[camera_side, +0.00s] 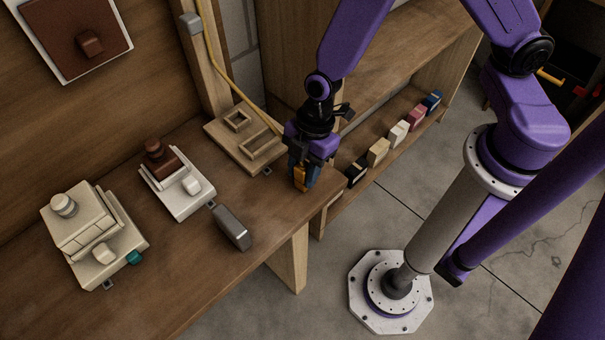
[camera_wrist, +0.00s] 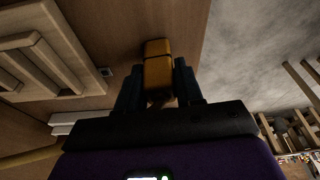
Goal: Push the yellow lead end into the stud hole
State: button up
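The yellow lead (camera_side: 232,86) runs from a grey box on a wooden post (camera_side: 212,55) down to my gripper (camera_side: 302,180). Its thick orange-yellow end (camera_side: 299,176) sits between my gripper's dark blue fingers, low over the right end of the workbench. In the wrist view the yellow end (camera_wrist: 157,66) lies between the two fingers (camera_wrist: 157,82) and sticks out past their tips. The fingers look closed on its sides. I cannot make out the stud hole in either view.
A wooden frame with rectangular openings (camera_side: 225,134) lies left of my gripper. A grey block (camera_side: 231,228), a white unit with a brown top (camera_side: 181,197) and a cream unit (camera_side: 84,222) stand farther left on the workbench (camera_side: 190,262). A shelf (camera_side: 400,128) holds several coloured blocks.

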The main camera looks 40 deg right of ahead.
aim_at(299, 170)
grip_shut()
jog(key=shift+a+v, duration=0.25)
jog(key=shift+v, duration=0.8)
jog(key=shift+a+v, duration=0.2)
jog(key=shift+v, duration=0.6)
jog(key=shift+a+v, duration=0.2)
jog(key=shift+v, duration=0.6)
jog(key=shift+a+v, duration=0.2)
jog(key=shift+v, duration=0.6)
jog(key=shift+r, duration=0.15)
jog(key=shift+m, duration=0.6)
jog(key=w+d+f, duration=0.1)
jog(key=w, duration=0.3)
jog(key=w+d, duration=0.2)
jog(key=w, duration=0.1)
jog(key=w+d+f, duration=0.1)
jog(key=w+d, duration=0.1)
jog(key=w, duration=0.2)
jog(key=shift+w+d+f, duration=0.15)
jog(key=shift+w+f, duration=0.15)
jog(key=shift+w+a, duration=0.8)
jog(key=shift+w, duration=1)
jog(key=shift+w+a, duration=0.8)
jog(key=shift+w, duration=1.05)
jog(key=shift+w+a, duration=0.85)
jog(key=shift+w, duration=0.95)
